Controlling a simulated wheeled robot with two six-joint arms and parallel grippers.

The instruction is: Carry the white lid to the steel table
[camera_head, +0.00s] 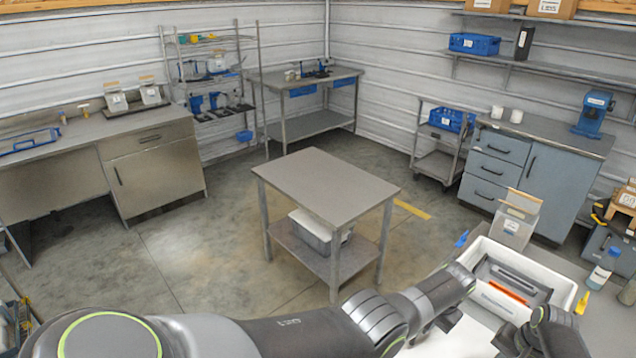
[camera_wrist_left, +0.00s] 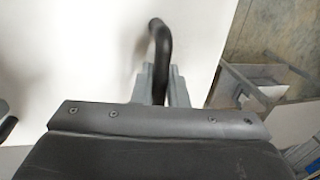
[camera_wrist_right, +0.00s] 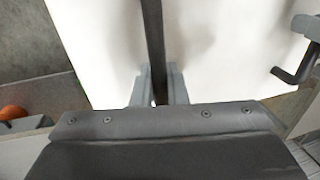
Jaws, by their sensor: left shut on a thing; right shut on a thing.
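The white lid (camera_head: 462,342) is at the bottom of the head view, partly hidden by my arms. It fills much of the left wrist view (camera_wrist_left: 70,50) and the right wrist view (camera_wrist_right: 215,50). My left gripper (camera_wrist_left: 160,80) is shut on one black handle (camera_wrist_left: 160,38) of the lid. My right gripper (camera_wrist_right: 155,82) is shut on another black handle (camera_wrist_right: 152,30). The steel table (camera_head: 325,180) stands in the middle of the room, beyond my left arm. Its top is bare, and the lid is apart from it.
An open white bin (camera_head: 562,290) with dark and orange items is beside the grippers on a grey worktop (camera_head: 605,325). A clear container (camera_head: 515,222) and a bottle (camera_head: 603,268) stand near it. A lidded box (camera_head: 312,232) is on the table's lower shelf. Floor around the table is open.

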